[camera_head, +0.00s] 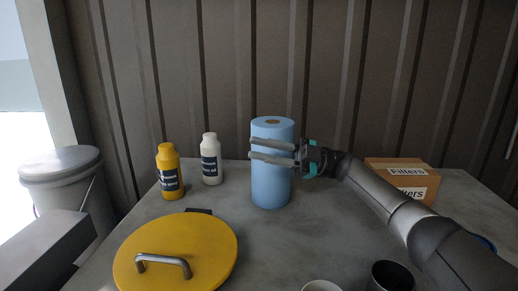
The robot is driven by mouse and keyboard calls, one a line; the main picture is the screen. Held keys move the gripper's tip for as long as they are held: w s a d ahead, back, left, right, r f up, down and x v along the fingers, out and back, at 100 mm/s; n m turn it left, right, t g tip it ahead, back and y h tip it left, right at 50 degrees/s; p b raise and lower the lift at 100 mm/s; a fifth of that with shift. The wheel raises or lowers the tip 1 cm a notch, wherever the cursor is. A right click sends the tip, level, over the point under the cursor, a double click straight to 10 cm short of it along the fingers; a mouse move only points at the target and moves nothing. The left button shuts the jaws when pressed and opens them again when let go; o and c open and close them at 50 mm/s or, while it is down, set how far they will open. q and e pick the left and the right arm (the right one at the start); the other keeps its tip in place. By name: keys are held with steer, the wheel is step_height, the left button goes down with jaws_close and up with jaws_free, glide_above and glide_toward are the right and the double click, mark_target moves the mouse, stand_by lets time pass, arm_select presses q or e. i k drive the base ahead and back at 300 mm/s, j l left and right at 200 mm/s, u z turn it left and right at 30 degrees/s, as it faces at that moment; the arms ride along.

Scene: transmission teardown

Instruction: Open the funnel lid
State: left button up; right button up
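The funnel lid (195,235) is a round yellow disc in the lower left of the head view, with a grey bar handle (162,262) on top. It looks closed, and its lower edge is cut off by the frame. My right gripper (252,148) is in front of the blue paper roll (270,187), up and to the right of the lid and well apart from it. Its two grey fingers point left with a gap between them, and nothing shows between them except the roll behind. I cannot tell whether they touch the roll. My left gripper is not in view.
A yellow bottle (168,173) and a white bottle (210,160) stand behind the lid. A Filters carton (405,180) is at the right, behind my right arm. A dark cup (390,276) and a white cup (321,286) are at the front. A lidded bucket (62,180) stands left.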

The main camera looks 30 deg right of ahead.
mark_target(187, 251)
steer(key=k, duration=2)
